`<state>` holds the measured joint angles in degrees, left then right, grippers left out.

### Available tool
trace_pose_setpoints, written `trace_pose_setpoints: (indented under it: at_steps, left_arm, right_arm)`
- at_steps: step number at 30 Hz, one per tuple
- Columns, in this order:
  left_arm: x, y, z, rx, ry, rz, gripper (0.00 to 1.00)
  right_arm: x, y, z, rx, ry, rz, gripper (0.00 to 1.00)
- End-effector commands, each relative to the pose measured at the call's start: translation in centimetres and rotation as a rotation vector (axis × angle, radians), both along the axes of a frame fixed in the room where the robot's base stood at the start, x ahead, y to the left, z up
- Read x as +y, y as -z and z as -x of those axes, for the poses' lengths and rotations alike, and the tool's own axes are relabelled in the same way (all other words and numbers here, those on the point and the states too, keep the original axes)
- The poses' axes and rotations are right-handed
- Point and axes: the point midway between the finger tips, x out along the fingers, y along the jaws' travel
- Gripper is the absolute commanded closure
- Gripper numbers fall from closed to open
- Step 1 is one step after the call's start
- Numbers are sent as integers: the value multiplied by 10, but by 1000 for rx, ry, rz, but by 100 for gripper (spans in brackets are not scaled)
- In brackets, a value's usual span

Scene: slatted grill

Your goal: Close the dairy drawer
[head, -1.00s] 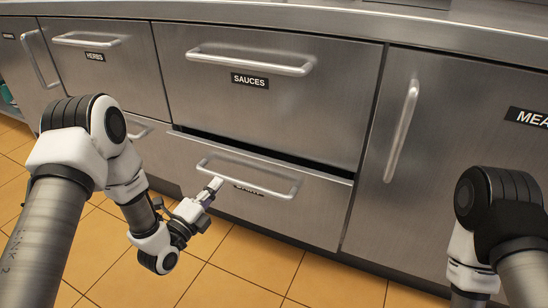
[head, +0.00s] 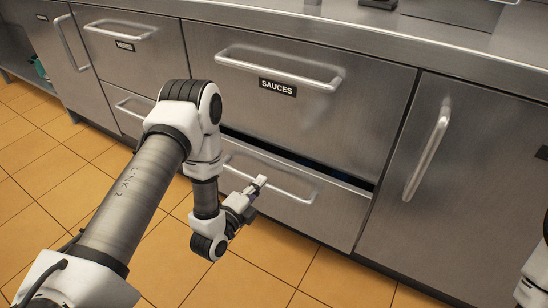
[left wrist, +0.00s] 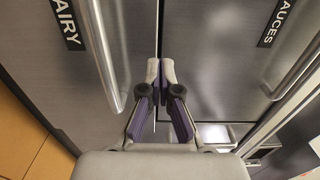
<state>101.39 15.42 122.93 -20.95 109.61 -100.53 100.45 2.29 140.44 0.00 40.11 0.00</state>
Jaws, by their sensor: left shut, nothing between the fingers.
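The dairy drawer (head: 340,218) is the steel lower drawer under the one labelled SAUCES. It stands slightly open, with a dark gap along its top edge. Its bar handle (head: 292,196) runs across the front, partly behind my left gripper. My left gripper (head: 261,183) is shut and empty, in front of the drawer near the handle. In the left wrist view the shut fingertips (left wrist: 161,70) lie between the dairy handle (left wrist: 103,50) and the sauces drawer (left wrist: 220,50). The DAIRY label (left wrist: 68,22) shows at upper left. I cannot tell whether the fingers touch the drawer. My right gripper is out of view.
The sauces drawer (head: 340,115) above looks shut. A herbs drawer (head: 135,65) is to the left and a door with an upright handle (head: 428,150) to the right. A steel counter runs above. The tiled floor (head: 300,270) in front is clear.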

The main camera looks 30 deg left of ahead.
Motion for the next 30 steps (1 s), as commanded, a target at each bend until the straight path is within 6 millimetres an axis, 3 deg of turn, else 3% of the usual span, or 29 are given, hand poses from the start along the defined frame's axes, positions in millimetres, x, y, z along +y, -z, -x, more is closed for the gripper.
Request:
trace_pose_setpoints:
  at_steps: [1, 10, 24, 30]
  left_arm:
    - [-1, 7, -12, -6, 0, -1, 100]
    - [-5, 6, -67, -3, -1, -1, 100]
    - [-6, 3, -78, 0, -1, 0, 100]
    - [-7, 2, -100, -3, -1, -2, 100]
  right_arm:
    - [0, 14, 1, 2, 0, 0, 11]
    - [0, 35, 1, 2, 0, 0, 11]
    - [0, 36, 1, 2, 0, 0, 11]
    - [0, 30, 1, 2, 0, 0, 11]
